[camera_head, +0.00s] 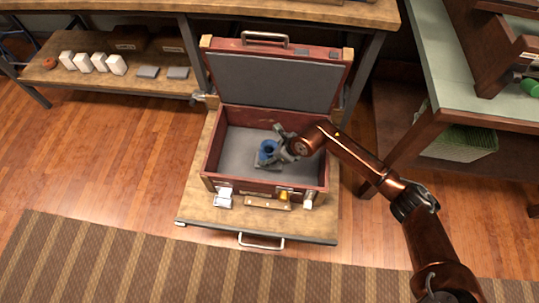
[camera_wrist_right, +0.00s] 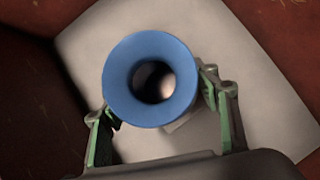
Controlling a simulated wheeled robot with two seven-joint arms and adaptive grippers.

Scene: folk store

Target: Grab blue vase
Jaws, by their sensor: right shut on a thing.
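The blue vase (camera_head: 266,149) is inside an open red-brown suitcase (camera_head: 214,147), a little right of the middle of its grey floor. In the right wrist view the vase (camera_wrist_right: 117,72) shows from above, with its round rim and dark opening. My right gripper (camera_head: 276,151) reaches down into the case from the right and is shut on the vase. In the right wrist view its two green-padded fingers (camera_wrist_right: 160,120) flank the vase. The vase's lower body is hidden below its rim. My left gripper is not in view.
The suitcase lid (camera_head: 275,81) stands open at the back. The case sits on a wooden pull-out board (camera_head: 200,208) with a metal handle. A shelf with white boxes (camera_head: 90,62) is at the left, and a green-topped table (camera_head: 440,60) at the right.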

